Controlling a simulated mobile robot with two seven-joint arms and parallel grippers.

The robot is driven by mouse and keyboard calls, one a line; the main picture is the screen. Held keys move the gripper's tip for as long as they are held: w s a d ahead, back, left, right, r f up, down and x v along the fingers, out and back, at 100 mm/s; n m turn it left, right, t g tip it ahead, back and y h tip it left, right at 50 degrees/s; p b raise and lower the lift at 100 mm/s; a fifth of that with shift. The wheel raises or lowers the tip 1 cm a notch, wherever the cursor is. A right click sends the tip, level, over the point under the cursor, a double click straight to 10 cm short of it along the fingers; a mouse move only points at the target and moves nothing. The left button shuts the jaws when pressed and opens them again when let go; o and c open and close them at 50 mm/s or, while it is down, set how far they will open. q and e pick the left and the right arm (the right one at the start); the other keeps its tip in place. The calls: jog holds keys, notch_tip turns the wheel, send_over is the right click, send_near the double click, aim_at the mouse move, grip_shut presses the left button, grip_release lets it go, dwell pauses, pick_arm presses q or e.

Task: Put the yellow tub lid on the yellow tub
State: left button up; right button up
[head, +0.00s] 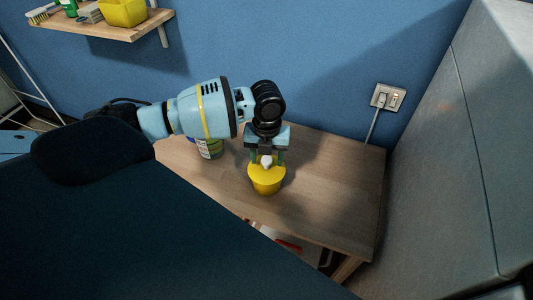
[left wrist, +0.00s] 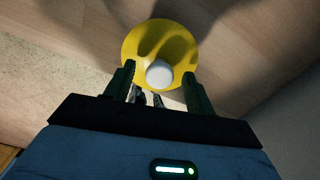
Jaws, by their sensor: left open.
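The yellow tub (head: 267,188) stands on the wooden table under my left gripper. The round yellow tub lid (head: 258,175) is on top of it and looks seated over its mouth. The lid's white knob (left wrist: 159,74) faces up; the lid (left wrist: 135,47) fills the upper middle of the left wrist view and hides the tub there. My left gripper (head: 266,160) is open above the lid. In the left wrist view its fingers (left wrist: 158,78) stand on either side of the knob, apart from it. My right gripper is not in view.
A wall shelf (head: 105,27) holds a brush and a yellow container (head: 123,12). A large grey surface (head: 440,160) rises at the right. The table right of the tub is clear.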

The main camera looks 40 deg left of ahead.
pick_arm(q)
notch_tip(320, 180, up, 6)
jog(key=shift+r, duration=0.25)
dwell(0.5)
